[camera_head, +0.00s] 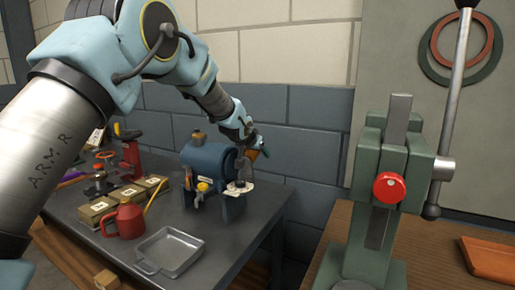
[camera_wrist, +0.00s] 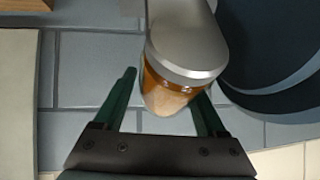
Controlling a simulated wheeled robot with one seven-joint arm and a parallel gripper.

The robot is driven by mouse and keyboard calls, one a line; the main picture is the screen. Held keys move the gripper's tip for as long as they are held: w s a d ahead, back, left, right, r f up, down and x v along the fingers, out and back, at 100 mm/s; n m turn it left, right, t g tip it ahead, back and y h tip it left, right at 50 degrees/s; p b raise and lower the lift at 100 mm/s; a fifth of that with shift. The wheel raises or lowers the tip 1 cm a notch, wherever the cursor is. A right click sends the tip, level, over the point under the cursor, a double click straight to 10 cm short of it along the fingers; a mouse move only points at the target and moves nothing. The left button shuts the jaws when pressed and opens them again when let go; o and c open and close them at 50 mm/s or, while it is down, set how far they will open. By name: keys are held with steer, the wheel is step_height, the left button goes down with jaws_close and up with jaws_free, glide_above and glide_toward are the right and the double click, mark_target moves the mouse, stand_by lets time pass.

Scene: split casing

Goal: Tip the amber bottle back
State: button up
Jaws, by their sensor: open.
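The amber bottle (camera_wrist: 168,100) shows between the two green fingers of my gripper (camera_wrist: 165,110) in the wrist view. A rounded grey metal part (camera_wrist: 182,40) adjoins it and hides some of it. The fingers are spread, one on each side of the amber body; I cannot tell whether either touches it. In the head view, my gripper (camera_head: 262,147) is at the right end of the blue machine (camera_head: 210,163), with a small patch of the amber bottle (camera_head: 252,154) showing beside it. The rest of the bottle is hidden there.
The blue machine stands on a dark metal table with a red can (camera_head: 124,222), a grey tray (camera_head: 170,252) and several small boxes (camera_head: 131,194). A block wall is close behind my gripper. A green press (camera_head: 378,200) with a red knob stands on a wooden bench at right.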

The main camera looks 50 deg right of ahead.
mark_target(248, 161)
steer(key=shift+r, duration=0.45)
steer(key=b+v, duration=0.4)
steer(key=v, duration=0.6)
steer(key=shift+s+a, duration=0.1)
steer(key=shift+a, duration=0.15)
steer(key=shift+a, duration=0.1)
